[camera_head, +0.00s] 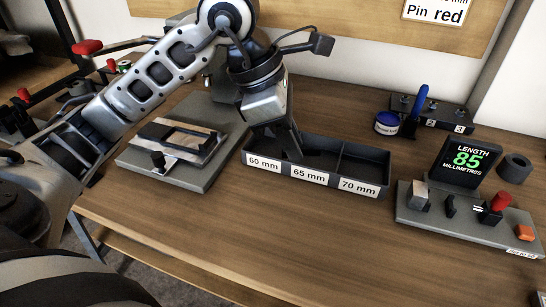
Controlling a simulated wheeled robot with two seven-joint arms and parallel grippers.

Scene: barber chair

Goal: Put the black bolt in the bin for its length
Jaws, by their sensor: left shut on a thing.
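A dark bin tray (375,165) stands mid-table with three compartments, labelled 60 mm (263,162), 65 mm (309,177) and 70 mm (359,188) from left to right. My left gripper (293,153) points down into the tray, around the border of the 60 mm and 65 mm compartments; I cannot tell which one its tips are over. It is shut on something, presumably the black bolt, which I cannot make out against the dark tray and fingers. The length display (466,162) at the right reads 85 millimetres. My right gripper is not in view.
A grey plate with a fixture (180,143) lies left of the tray. A grey gauge base (465,217) with a red knob stands at the right. The front table is clear.

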